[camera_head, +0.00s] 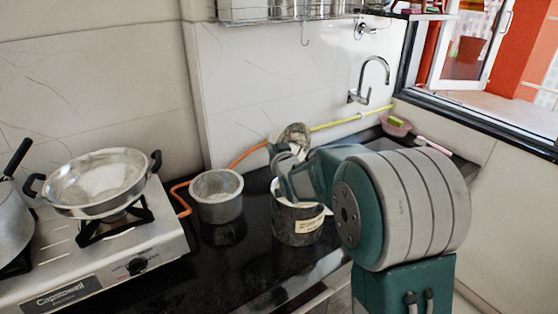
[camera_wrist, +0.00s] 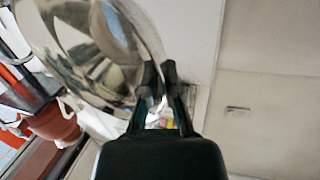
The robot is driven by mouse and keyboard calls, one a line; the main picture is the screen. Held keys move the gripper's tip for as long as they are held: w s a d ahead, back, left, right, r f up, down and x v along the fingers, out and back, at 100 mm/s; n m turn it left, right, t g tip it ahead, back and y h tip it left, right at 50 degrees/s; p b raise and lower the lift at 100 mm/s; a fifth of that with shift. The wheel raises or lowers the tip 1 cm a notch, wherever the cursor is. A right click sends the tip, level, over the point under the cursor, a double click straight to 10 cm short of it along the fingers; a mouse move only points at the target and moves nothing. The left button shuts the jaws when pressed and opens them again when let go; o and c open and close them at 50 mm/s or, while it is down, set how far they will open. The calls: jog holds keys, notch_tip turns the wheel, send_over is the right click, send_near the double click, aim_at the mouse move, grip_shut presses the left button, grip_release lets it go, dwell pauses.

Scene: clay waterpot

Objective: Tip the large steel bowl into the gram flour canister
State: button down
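The large steel bowl (camera_head: 294,134) is held up above the counter and tilted on its side, over the gram flour canister (camera_head: 298,226). The canister is dark with a pale label and stands upright; my arm hides part of its mouth. My gripper (camera_head: 280,160) is above the canister, and its fingers are partly hidden in the head view. In the wrist view the shiny bowl (camera_wrist: 85,50) fills the upper left, and my gripper (camera_wrist: 159,70) has its fingertips close together at the bowl's rim. The bowl's contents cannot be made out.
A steel pot (camera_head: 218,197) stands left of the canister. A two-handled pan (camera_head: 98,183) sits on the stove (camera_head: 110,265) at left. Behind are a tap (camera_head: 372,78), a hose (camera_head: 335,123) and a pink basin (camera_head: 396,126). A wire rack (camera_head: 270,10) hangs above.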

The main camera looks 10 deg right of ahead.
jog(key=shift+s+d+t, duration=0.15)
jog(key=shift+s+t, duration=0.1)
jog(key=shift+t, duration=0.15)
jog(key=shift+y, duration=0.3)
jog(key=shift+s+d+r+m+t, duration=0.1)
jog(key=shift+s+d+m+t, duration=0.2)
jog(key=shift+s+t, duration=0.25)
jog(key=shift+w, duration=0.15)
jog(key=shift+r, duration=0.1)
